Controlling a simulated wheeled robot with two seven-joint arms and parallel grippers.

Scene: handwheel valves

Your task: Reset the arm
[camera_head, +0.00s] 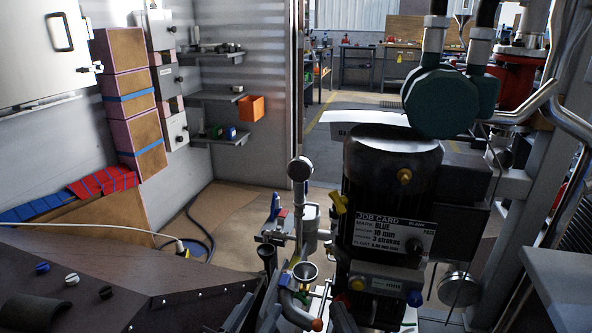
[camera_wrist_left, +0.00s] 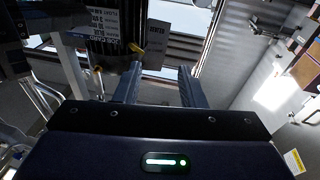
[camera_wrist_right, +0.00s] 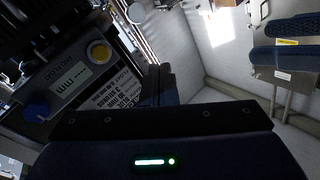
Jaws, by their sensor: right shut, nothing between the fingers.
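My left gripper (camera_wrist_left: 161,78) shows in the left wrist view with its two fingers apart and nothing visible between them. A yellow-handled fitting (camera_wrist_left: 136,49) and a dark machine with a printed card lie beyond its fingers. My right gripper (camera_wrist_right: 159,82) shows in the right wrist view with its fingers together and empty. In the head view, both grippers are hard to make out among dark parts low in the middle.
The dark machine (camera_head: 392,180) carries a job card (camera_head: 390,232) reading BLUE, 10 mm, 3 strokes. A dark bench (camera_head: 120,270) fills the lower left. Stacked boxes (camera_head: 128,85) and shelves line the wall.

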